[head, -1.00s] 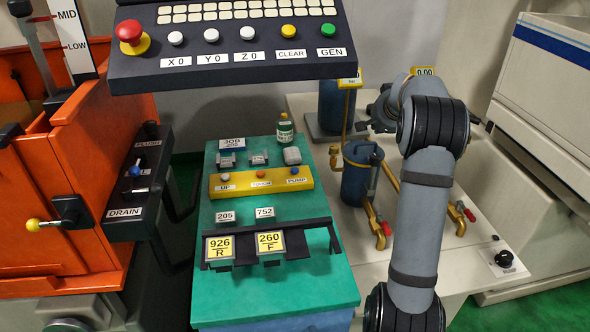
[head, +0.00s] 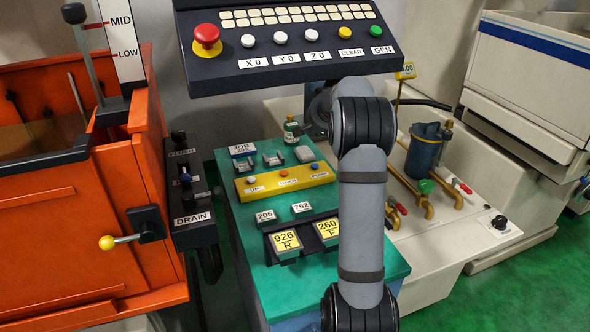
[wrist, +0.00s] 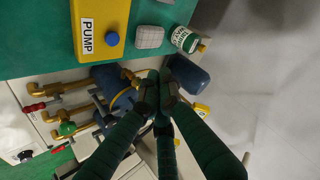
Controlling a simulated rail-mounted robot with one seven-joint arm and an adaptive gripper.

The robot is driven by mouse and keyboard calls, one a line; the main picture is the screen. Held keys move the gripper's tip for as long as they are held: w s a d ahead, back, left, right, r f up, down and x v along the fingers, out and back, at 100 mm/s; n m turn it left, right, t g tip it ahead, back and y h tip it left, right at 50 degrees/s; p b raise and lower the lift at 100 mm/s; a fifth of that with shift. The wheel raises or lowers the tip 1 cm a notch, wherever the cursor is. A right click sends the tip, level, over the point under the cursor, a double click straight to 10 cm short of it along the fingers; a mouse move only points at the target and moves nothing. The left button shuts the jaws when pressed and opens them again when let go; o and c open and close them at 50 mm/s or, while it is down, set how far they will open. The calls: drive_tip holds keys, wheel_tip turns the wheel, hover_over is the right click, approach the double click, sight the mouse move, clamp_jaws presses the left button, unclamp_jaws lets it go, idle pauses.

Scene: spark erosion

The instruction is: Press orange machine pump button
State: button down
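A yellow button box (head: 270,184) lies on the green table, with labels reading UP, TOUCH and PUMP. Its blue PUMP button (head: 315,166) is at the right end and also shows in the wrist view (wrist: 112,39), beside the PUMP label. The orange machine (head: 70,215) stands at left, with a lever panel marked DRAIN. A black knob (head: 499,222) with a small label sits on the white machine at right. My gripper (wrist: 162,80) is empty, its dark fingertips together in the wrist view, to the lower right of the PUMP button. In the head view my arm mostly hides it.
The control panel (head: 290,65) overhangs the table's back. A green-white bottle (wrist: 185,40) and a grey block (wrist: 150,37) stand near the PUMP end. A blue canister (head: 424,150) and brass pipes stand at right. Number tiles lie on the green table (head: 375,262) in front.

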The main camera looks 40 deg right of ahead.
drive_tip(key=b, duration=0.6)
hover_over(315, 166)
wheel_tip(315, 166, down, 8)
drive_tip(key=shift+s+f, duration=0.1)
drive_tip(key=shift+f+b, duration=0.4)
drive_tip(key=shift+b, duration=0.2)
drive_tip(key=shift+f, duration=0.15)
idle(1.0)
drive_tip(key=shift+f+b, duration=0.3)
drive_tip(key=shift+b, duration=0.3)
drive_tip(key=shift+f+b, duration=0.35)
drive_tip(key=shift+b, duration=0.15)
idle(0.4)
drive_tip(key=shift+r, duration=0.1)
idle(0.4)
drive_tip(key=shift+r+p, duration=0.55)
drive_tip(key=shift+r, duration=0.15)
